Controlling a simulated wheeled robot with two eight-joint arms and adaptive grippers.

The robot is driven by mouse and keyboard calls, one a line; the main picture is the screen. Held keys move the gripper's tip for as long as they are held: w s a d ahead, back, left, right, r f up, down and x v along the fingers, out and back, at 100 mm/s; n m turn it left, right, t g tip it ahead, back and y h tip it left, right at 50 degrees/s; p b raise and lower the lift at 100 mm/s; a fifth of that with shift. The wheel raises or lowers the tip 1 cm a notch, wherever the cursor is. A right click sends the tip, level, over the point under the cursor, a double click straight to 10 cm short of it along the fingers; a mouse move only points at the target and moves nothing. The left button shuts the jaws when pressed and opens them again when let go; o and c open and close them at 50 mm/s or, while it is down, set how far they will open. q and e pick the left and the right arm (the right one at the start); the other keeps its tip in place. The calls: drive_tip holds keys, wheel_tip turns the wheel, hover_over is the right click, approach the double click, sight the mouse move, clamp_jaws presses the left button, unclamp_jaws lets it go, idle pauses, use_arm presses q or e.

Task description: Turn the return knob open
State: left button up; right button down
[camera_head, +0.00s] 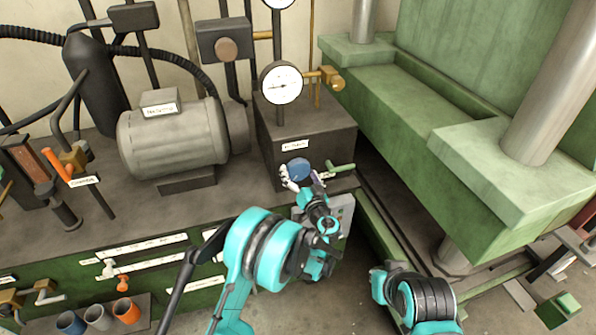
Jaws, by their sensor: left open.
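A round blue knob (298,168) sits on the front of the dark box (310,136), just below a small white label that is too small to read surely. My left gripper (299,182) is at the knob, with its fingers open close around the knob's lower side. I cannot tell whether they touch it. The gripper and wrist hide part of the area below the knob. My right arm shows at the lower right, over the floor, and its gripper cannot be made out.
A green-handled lever (341,168) sticks out just right of the knob. A pressure gauge (281,83) stands above the box. A grey motor (175,138) is on the left, and a large green press (440,110) fills the right. A grey panel (340,213) is beside my left wrist.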

use_arm(q)
drive_tip(key=v, duration=1)
drive_tip(key=shift+s, duration=0.4)
drive_tip(key=shift+r, duration=0.15)
drive_tip(key=s+a+r+n+g, duration=0.1)
drive_tip(key=s+a+r+g, duration=0.25)
drive_tip(key=a, duration=0.55)
drive_tip(key=s+a+r+g, duration=0.2)
drive_tip(key=s+a+g, duration=0.2)
drive_tip(key=a, duration=0.5)
drive_tip(key=s+a+g+h, duration=0.1)
drive_tip(key=s+h, duration=0.1)
drive_tip(key=s, duration=0.8)
drive_tip(key=s+a+f+g+h, duration=0.1)
drive_tip(key=s+a+h, duration=0.1)
drive_tip(key=s, duration=0.9)
drive_tip(key=shift+n+h, duration=0.4)
drive_tip(key=shift+h, duration=0.4)
